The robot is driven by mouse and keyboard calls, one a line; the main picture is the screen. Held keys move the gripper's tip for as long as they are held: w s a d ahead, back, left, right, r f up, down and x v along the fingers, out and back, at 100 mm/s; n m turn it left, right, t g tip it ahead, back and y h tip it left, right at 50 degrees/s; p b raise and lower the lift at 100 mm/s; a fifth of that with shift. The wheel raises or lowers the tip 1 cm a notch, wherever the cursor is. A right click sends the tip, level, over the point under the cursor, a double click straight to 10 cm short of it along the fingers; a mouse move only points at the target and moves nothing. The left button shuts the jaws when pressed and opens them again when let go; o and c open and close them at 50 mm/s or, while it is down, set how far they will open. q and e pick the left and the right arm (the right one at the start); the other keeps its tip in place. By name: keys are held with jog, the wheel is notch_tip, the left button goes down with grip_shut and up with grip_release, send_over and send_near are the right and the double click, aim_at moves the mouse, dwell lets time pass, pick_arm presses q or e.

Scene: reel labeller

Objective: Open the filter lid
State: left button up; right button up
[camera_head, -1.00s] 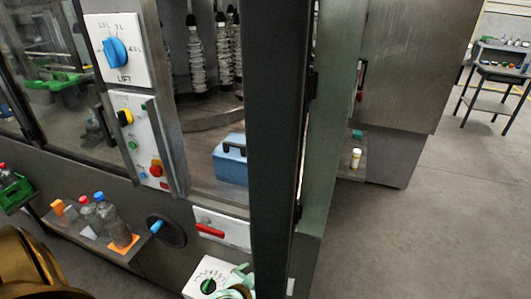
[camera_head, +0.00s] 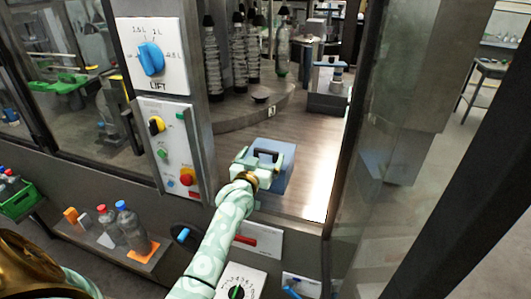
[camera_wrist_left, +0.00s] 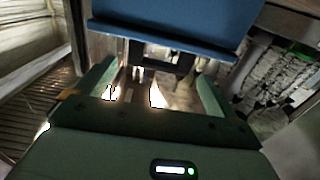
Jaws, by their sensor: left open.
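A blue box (camera_head: 284,172) with a dark handle (camera_head: 266,155) stands on the floor of the machine's opening. I cannot tell for sure whether its handled face is the filter lid. My left gripper (camera_head: 254,166) reaches in from below and is at the box's near side, open. In the left wrist view, the blue face (camera_wrist_left: 180,25) fills the top. The dark handle (camera_wrist_left: 160,64) hangs down at the gap between the open fingers of the left gripper (camera_wrist_left: 152,85). I cannot tell whether they touch it. My right gripper is not in view.
A glass door panel (camera_head: 415,150) stands at the right of the opening. A control panel (camera_head: 168,145) with knobs and buttons borders it on the left. A round platform with dark bottles (camera_head: 240,60) is behind. A shelf with bottles (camera_head: 130,228) is at lower left.

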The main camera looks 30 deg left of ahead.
aim_at(265, 152)
pick_arm(q)
jog(key=x, duration=0.2)
jog(key=shift+w, duration=0.4)
jog(key=shift+w+a, duration=0.1)
jog(key=shift+w, duration=0.35)
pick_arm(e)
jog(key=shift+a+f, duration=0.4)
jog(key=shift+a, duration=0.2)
pick_arm(q)
jog(key=shift+c, duration=0.3)
